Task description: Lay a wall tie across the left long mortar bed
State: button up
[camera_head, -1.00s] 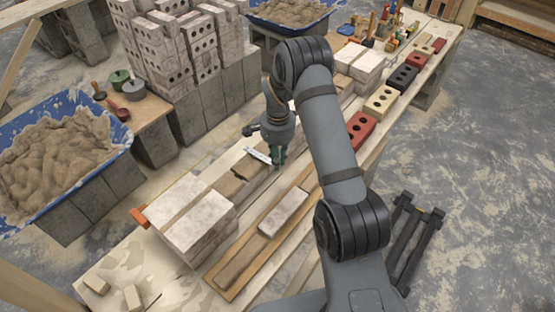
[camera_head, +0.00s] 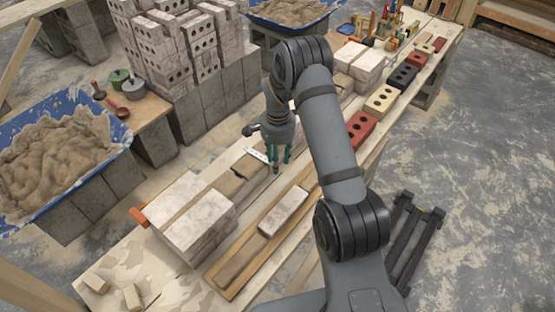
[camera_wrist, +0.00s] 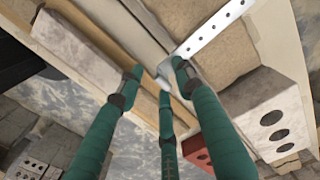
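The wall tie (camera_head: 256,154) is a pale perforated metal strip. In the wrist view the wall tie (camera_wrist: 217,33) lies at a slant over the left long mortar bed (camera_wrist: 228,58), with its bent inner end near my fingertips. The bed (camera_head: 232,184) shows as a brown strip on the plank in the head view. My gripper (camera_head: 281,164) has green fingers, low beside the tie's right end. In the wrist view my gripper (camera_wrist: 158,78) has its fingers spread, with the tie's end close to the right-hand finger; I cannot tell whether they touch.
Stacked pale bricks (camera_head: 195,215) stand at the bed's near end. A single pale brick (camera_head: 284,212) lies on the strip to the right. Red, cream and black bricks (camera_head: 380,100) line the plank's far right. A mortar tub (camera_head: 60,155) stands at left.

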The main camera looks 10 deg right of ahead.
notch_tip(320, 180, up, 12)
dwell(0.6)
notch_tip(320, 180, down, 12)
jog(key=shift+r, duration=0.25)
dwell(0.3)
jog(key=shift+r, duration=0.1)
dwell(0.4)
